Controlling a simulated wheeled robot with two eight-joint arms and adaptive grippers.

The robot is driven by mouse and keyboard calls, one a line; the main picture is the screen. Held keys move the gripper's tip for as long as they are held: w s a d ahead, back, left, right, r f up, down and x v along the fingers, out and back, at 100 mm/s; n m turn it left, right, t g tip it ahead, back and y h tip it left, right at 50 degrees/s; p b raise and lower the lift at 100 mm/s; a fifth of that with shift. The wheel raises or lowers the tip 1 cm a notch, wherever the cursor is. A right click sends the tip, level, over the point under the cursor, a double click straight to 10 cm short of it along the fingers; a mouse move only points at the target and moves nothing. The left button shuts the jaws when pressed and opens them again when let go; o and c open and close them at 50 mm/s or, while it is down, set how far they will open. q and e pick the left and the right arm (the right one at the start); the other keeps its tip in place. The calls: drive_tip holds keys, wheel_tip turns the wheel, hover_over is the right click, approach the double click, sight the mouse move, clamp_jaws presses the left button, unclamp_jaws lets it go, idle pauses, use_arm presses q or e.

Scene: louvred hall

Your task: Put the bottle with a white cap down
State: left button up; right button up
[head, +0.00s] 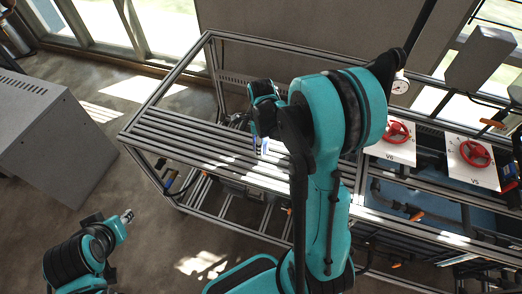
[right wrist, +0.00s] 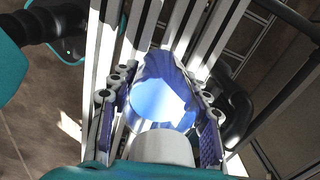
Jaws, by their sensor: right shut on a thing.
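The bottle with a white cap is between the fingers of my right gripper (right wrist: 160,108). In the right wrist view its blue, shiny body (right wrist: 163,88) points away from the camera and its white cap (right wrist: 166,147) is nearest. In the head view only a small part of the bottle (head: 264,146) shows, mostly behind my right arm. My right gripper is shut on it, above the slatted metal rack top (head: 205,150). I cannot tell whether the bottle touches the slats. My left gripper (head: 127,216) is low at the left, away from the rack, its jaw state unclear.
The rack top has clear slats to the left of the bottle. Red valve wheels (head: 397,132) on white plates and a gauge (head: 400,86) stand at the right. A grey cabinet (head: 45,130) is at the left, with open floor between it and the rack.

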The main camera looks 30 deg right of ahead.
wheel_tip(320, 180, down, 3)
drive_tip(key=shift+f+b, duration=0.15)
drive_tip(key=shift+b, duration=0.35)
drive_tip(key=shift+f, duration=0.4)
drive_tip(key=o, duration=1.3)
drive_tip(key=shift+f, duration=0.1)
